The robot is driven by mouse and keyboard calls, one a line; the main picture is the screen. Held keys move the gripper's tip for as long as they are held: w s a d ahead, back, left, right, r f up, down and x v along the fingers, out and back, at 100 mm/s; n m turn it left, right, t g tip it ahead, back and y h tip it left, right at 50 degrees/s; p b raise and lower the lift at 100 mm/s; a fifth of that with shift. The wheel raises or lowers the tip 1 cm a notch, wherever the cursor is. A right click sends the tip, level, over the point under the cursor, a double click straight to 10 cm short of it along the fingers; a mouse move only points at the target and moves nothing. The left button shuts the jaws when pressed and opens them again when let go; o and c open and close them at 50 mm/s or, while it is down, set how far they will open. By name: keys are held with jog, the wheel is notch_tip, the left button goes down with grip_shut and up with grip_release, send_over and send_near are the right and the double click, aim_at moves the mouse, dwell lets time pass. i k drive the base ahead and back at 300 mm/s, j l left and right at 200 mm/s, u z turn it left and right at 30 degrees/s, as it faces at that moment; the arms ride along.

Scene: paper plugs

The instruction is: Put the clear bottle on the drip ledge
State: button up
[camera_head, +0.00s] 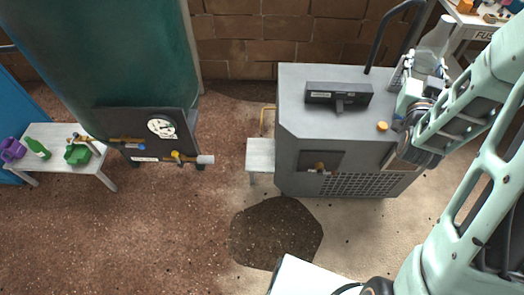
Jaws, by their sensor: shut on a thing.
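The clear bottle (436,40) is a pale, see-through bottle at the upper right, with its narrow neck pointing up and slightly right. My gripper (427,66) is shut on its lower part, beyond the right side of the grey machine. The fingers and arm hide some of the bottle's base. A small pale ledge (259,154) juts from the left side of the grey machine (300,130), below a yellow bent pipe (268,119); it looks like the drip ledge. Its top is bare. The bottle is well to the right of it.
A black handle (381,35) rises behind. A green tank (125,50) and a bench (58,133) with green and purple items stand left.

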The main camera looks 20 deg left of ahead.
aim_at(261, 155)
jog(key=j+z, duration=0.15)
jog(key=j, duration=0.9)
jog(key=j+z, duration=0.15)
jog(key=j, duration=0.95)
jog(key=j+z, duration=0.2)
jog(key=j, duration=0.85)
jog(key=k, duration=0.05)
